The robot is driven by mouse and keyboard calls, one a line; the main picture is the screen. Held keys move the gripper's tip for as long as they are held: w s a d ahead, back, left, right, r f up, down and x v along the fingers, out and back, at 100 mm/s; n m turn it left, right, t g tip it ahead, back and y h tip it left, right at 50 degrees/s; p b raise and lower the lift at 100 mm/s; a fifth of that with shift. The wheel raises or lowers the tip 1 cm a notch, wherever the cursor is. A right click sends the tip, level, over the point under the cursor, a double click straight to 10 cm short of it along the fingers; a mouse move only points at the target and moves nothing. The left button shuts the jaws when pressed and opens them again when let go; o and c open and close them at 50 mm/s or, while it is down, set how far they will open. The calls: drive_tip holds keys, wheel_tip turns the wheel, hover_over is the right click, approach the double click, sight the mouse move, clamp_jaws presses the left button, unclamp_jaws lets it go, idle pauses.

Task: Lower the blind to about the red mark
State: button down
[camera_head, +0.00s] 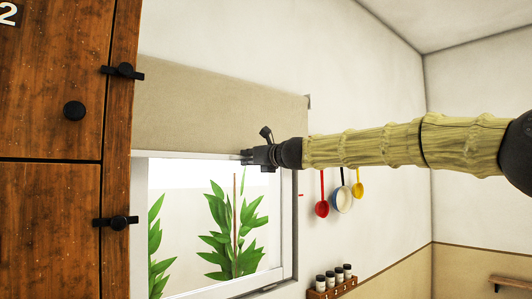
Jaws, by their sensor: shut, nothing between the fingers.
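The beige blind (215,110) hangs over the top part of the window, and its lower edge lies along the top of the visible pane. My gripper (248,157) is shut at the right part of that lower edge, with nothing seen between its fingers. It overlaps the edge in the picture; I cannot tell whether it touches. A tiny red mark (301,195) shows on the wall just right of the window frame, lower than the blind's edge.
A wooden cabinet (50,200) with dark knobs and hinges fills the left side. Green plants (235,235) show through the window. Ladles (342,200) hang on the wall right of the window, above a rack of jars (332,285).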

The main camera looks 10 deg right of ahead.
wheel_tip(320, 180, down, 15)
drive_tip(key=b, duration=1)
drive_tip(key=shift+r, duration=0.15)
drive_tip(key=shift+a, duration=0.1)
drive_tip(key=shift+c, duration=0.9)
unclamp_jaws()
drive_tip(key=v, duration=1.2)
